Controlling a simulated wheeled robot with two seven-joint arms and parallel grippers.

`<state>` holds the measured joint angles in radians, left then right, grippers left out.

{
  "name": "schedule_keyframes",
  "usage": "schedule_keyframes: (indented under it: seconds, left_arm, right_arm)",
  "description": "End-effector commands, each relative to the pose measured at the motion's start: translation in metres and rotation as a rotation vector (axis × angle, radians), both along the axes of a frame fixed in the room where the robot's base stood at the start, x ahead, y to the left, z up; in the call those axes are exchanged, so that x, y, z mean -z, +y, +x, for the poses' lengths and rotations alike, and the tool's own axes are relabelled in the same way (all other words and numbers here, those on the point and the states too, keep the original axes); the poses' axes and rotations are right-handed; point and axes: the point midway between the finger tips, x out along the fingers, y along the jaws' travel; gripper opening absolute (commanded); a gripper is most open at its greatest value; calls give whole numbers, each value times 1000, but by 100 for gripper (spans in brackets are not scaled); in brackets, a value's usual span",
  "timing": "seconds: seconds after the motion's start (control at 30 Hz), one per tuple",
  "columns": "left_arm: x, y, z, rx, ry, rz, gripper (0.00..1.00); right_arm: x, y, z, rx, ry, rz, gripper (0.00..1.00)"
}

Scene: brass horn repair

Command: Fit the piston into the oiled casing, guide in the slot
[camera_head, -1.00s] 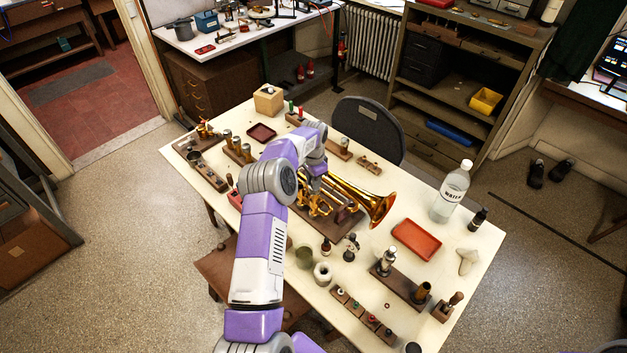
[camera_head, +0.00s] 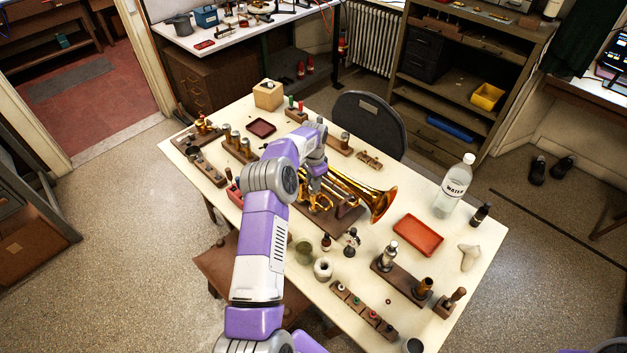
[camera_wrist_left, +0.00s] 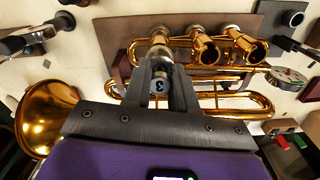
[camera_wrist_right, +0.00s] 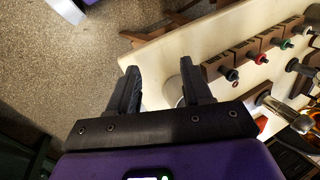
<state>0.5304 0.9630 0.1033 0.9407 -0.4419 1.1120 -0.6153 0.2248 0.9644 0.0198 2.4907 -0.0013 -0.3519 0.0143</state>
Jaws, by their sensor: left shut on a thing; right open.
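The brass horn (camera_head: 378,203) lies on a dark wooden board, and it fills much of the left wrist view (camera_wrist_left: 45,115). Its casings stand in a row there; two show open mouths, the middle one (camera_wrist_left: 206,50) and the right one (camera_wrist_left: 250,48). My left gripper (camera_wrist_left: 160,72) is shut on the piston (camera_wrist_left: 159,88), whose end carries a "3". The piston is lined up with the leftmost casing (camera_wrist_left: 159,50). The fingers hide how deep it sits and where its guide and the slot are.
A water bottle (camera_head: 455,186), an orange tray (camera_head: 418,238) and a wooden stand with metal parts (camera_head: 405,282) are to the right of the horn. A rack of small coloured parts (camera_head: 362,312) lies near the front edge. Small bottles (camera_head: 351,243) stand close in front of the horn.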

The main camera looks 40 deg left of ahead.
Motion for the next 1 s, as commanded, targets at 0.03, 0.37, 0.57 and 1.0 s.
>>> schedule_keyframes:
  seconds: [0.03,0.37,0.57,1.0]
  left_arm:
    - [2,0,0,0,0,0,0]
    - [8,0,0,0,-1,0,39]
    - [8,0,0,0,-1,0,55]
    - [-26,0,1,0,-4,1,55]
  right_arm:
    - [2,0,0,0,0,0,49]
    - [5,0,0,0,0,0,49]
    - [5,0,0,0,0,0,49]
    - [6,0,0,0,0,0,49]
